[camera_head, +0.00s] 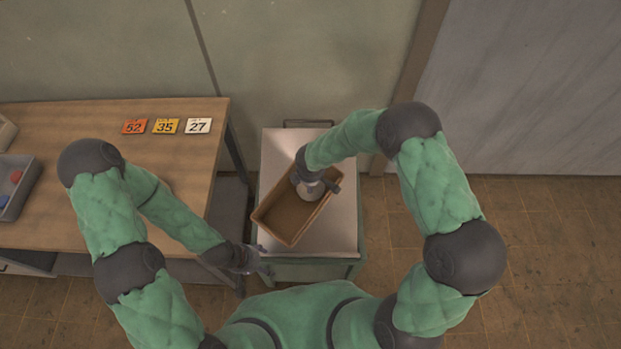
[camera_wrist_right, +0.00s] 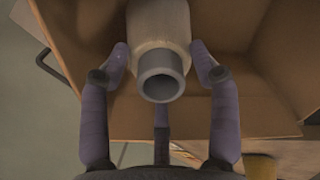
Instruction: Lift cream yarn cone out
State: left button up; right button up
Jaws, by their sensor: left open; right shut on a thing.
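The cream yarn cone (camera_wrist_right: 161,36) shows in the right wrist view with its grey tube end (camera_wrist_right: 161,84) toward the camera. My right gripper (camera_wrist_right: 163,58) is shut on the cone, one finger on each side. In the head view the cone (camera_head: 309,191) is mostly hidden under my right gripper (camera_head: 318,186), at the far part of the brown box (camera_head: 278,238). I cannot tell whether the cone touches the box floor. My left gripper (camera_head: 257,259) is open and empty beside the cart's near left corner.
The box sits at an angle on a metal-topped cart (camera_head: 343,226). A wooden table (camera_head: 75,130) at left bears number cards 52, 35 and 27 (camera_head: 197,126) and a grey tray (camera_head: 12,189) with small coloured items. A wall stands behind; floor is open at right.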

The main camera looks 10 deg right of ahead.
jog(key=shift+p+v, duration=4.6)
jog(key=shift+v, duration=4.35)
jog(key=shift+s+f, duration=0.1)
jog(key=shift+s, duration=0.1)
